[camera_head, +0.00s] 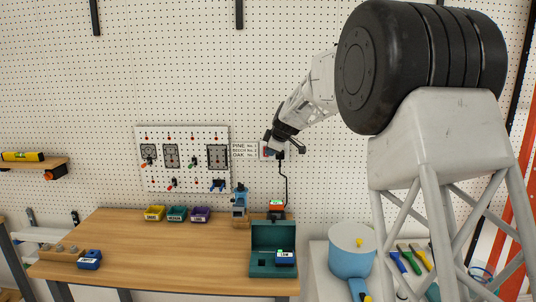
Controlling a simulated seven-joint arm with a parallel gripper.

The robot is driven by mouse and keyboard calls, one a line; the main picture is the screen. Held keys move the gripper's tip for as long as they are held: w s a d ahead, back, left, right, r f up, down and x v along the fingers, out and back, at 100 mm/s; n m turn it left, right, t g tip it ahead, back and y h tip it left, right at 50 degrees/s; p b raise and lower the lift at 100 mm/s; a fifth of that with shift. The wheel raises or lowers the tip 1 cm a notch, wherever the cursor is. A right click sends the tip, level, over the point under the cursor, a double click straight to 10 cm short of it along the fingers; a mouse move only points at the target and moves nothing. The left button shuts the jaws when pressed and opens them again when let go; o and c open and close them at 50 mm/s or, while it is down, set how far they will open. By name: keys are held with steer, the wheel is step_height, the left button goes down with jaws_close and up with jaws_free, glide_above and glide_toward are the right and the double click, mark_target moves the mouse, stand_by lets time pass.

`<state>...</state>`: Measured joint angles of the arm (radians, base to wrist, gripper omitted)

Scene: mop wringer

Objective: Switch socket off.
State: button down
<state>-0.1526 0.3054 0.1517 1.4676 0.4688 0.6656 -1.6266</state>
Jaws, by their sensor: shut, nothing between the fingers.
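My gripper (272,147) is at the pegboard wall, right of the sign with "PINE" and "OAK" on it. It is shut and empty. A small pale shape with a reddish edge, which looks like the socket (264,150), shows beside the fingers. The gripper hides most of it, so I cannot make out its switch or whether the fingers touch it. A black cord (286,180) hangs from just right of the gripper down to a dark device with an orange-red top (277,206) on the bench.
A white panel with gauges and coloured levers (185,186) hangs left of the gripper. Below is a wooden bench (170,250) with several small bins, a blue device (239,201) and an open green case (272,235).

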steer(key=v, duration=0.6)
steer(key=shift+s, duration=0.3)
steer(key=shift+w+d+r, duration=0.1)
steer(key=shift+w+r+g, duration=0.25)
steer(key=shift+w+g, duration=0.05)
steer(key=shift+g, duration=0.1)
stand_by(0.3)
steer(key=w+a+f, duration=0.3)
steer(key=w+f, duration=0.5)
steer(key=shift+w+a+f, duration=0.15)
steer(key=shift+a+f, duration=0.15)
steer(key=shift+f, duration=0.1)
stand_by(0.6)
stand_by(0.3)
